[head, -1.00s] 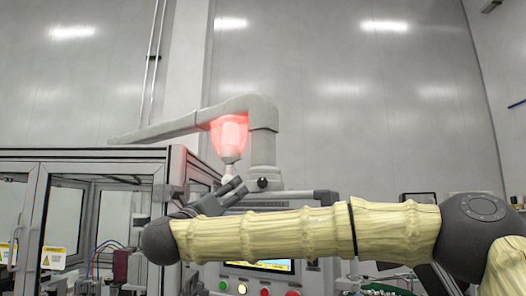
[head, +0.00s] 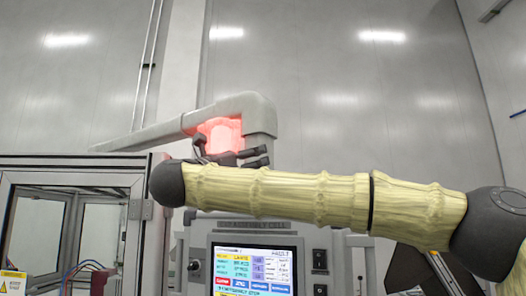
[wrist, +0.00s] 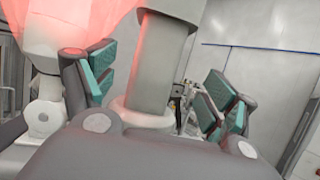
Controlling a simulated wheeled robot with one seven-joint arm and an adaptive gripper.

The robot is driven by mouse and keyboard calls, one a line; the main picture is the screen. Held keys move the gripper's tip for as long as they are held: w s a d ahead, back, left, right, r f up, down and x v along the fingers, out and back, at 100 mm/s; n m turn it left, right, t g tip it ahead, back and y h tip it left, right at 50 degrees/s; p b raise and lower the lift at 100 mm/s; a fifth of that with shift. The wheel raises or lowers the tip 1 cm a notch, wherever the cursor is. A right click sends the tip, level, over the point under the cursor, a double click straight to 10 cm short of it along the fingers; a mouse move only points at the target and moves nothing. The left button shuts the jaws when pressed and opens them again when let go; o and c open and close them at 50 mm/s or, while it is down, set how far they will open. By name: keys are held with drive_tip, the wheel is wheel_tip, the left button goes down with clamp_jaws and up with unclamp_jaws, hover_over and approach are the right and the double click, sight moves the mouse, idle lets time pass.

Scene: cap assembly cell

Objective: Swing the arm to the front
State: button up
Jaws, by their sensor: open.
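My arm stretches across the head view from the right edge to the middle left, in pale yellow segments with dark joints. My gripper (head: 268,156) shows above the arm, in front of the red-lit lamp (head: 222,134). In the wrist view my gripper (wrist: 155,88) is open, its two green-padded fingers wide apart. A grey post (wrist: 165,62) stands in the picture between the fingers; nothing is clasped. Part of the gripper is hidden behind my arm in the head view.
The control panel with a lit screen (head: 252,268) stands below my arm. A glass-walled machine enclosure (head: 75,181) is at the left. A grey overhead beam (head: 160,137) carries the lamp. The upper wall area is clear.

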drive_tip(key=p+x, duration=0.1)
drive_tip(key=x, duration=0.2)
drive_tip(key=p+x, duration=0.2)
drive_tip(key=x, duration=0.1)
drive_tip(key=shift+w+a+r, duration=0.1)
drive_tip(key=shift+w+a, duration=0.05)
drive_tip(key=shift+w, duration=0.3)
drive_tip(key=shift+w+d+r+p, duration=0.35)
drive_tip(key=shift+d+p, duration=0.05)
drive_tip(key=shift+p, duration=0.2)
drive_tip(key=shift+w+d+f, duration=0.1)
drive_tip(key=shift+w+d, duration=0.1)
drive_tip(key=shift+w, duration=0.2)
drive_tip(key=shift+s, duration=0.1)
drive_tip(key=shift+c, duration=1.2)
drive_tip(key=shift+a, duration=0.1)
drive_tip(key=c, duration=1)
